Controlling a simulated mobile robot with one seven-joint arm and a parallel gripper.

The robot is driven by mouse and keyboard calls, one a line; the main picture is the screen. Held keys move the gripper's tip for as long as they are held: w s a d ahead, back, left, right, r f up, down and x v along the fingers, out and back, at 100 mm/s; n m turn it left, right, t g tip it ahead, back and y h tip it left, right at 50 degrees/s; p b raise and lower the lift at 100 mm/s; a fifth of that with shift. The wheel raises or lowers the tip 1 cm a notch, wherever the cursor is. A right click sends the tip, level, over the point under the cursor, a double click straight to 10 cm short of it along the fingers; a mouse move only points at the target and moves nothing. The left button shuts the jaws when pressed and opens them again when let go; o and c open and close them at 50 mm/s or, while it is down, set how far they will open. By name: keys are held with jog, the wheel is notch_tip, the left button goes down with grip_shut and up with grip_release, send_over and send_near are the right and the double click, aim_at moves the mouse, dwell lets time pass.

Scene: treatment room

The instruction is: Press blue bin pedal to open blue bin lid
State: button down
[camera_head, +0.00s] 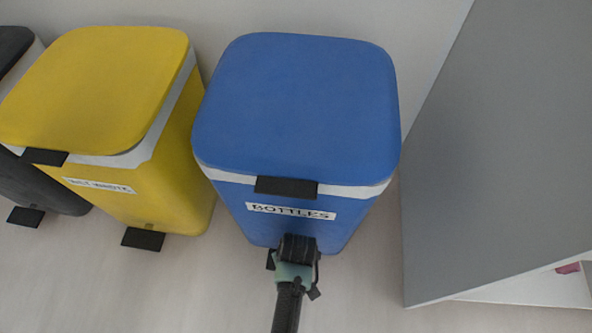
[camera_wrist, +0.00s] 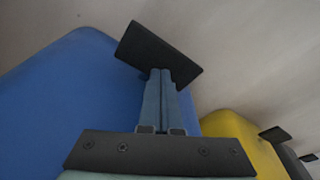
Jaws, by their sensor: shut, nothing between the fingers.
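The blue bin (camera_head: 300,110) stands in the middle of the head view, with its lid down and a "BOTTLES" label on its front. Its black pedal (camera_head: 270,260) is mostly hidden behind my gripper (camera_head: 296,262) at the foot of the bin. In the wrist view the pedal (camera_wrist: 150,48) is a flat dark plate, with the blue bin (camera_wrist: 70,100) beside it. My gripper's fingers (camera_wrist: 160,74) are shut together and empty, their tips overlapping the pedal plate. I cannot tell whether they touch it.
A yellow bin (camera_head: 100,90) with its own black pedal (camera_head: 143,239) stands at the left, and a dark bin (camera_head: 40,190) beyond it. A grey panel (camera_head: 500,150) rises close on the right. The pale floor (camera_head: 180,290) in front is clear.

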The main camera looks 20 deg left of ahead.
jog(key=shift+f, duration=0.1)
jog(key=shift+f+b, duration=1.9)
jog(key=shift+f, duration=0.75)
jog(key=shift+r, duration=0.15)
notch_tip(320, 180, up, 9)
jog(key=p, duration=1)
jog(key=shift+r, duration=0.15)
